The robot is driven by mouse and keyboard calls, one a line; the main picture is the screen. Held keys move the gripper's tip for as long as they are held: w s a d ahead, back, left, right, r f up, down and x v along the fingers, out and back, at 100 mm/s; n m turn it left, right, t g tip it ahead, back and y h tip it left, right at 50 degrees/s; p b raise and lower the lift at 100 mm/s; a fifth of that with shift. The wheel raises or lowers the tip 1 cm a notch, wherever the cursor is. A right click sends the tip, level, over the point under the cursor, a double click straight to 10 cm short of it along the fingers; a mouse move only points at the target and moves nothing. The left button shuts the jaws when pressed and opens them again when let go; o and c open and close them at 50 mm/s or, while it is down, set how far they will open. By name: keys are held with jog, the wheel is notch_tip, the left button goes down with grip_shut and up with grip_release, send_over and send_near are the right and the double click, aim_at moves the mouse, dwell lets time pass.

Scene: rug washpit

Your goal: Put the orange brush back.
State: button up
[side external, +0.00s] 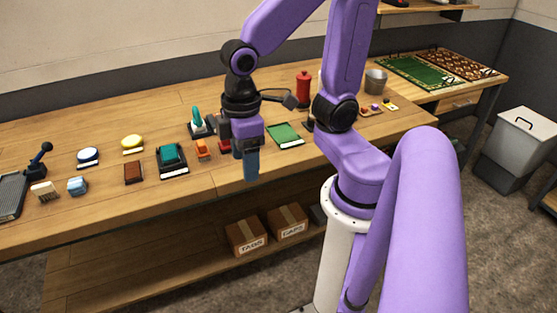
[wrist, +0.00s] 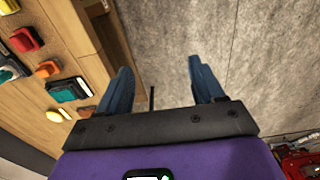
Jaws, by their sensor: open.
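The orange brush (side external: 202,148) appears as a small orange block on the wooden bench, between the teal block on its dark base and a red item. It also shows at the left of the wrist view (wrist: 47,68). My gripper (side external: 250,177) points down past the bench's front edge, to the right of the orange brush and apart from it. In the wrist view my gripper (wrist: 160,75) has its blue fingers spread, with only grey floor between them. I cannot tell which place belongs to the brush.
A teal block on a dark base (side external: 171,157), a brown block (side external: 133,172) and a teal-handled tool (side external: 197,122) stand around the brush. A green mat (side external: 285,134) lies right of my gripper. Bare bench runs along the front edge. Boxes (side external: 246,236) sit below.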

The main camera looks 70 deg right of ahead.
jog(key=s+d+n, duration=0.1)
jog(key=s+n, duration=0.2)
jog(key=s, duration=0.3)
jog(key=shift+s+d+n, duration=0.15)
jog(key=shift+s+n, duration=0.15)
jog(key=shift+n, duration=0.1)
dwell(0.7)
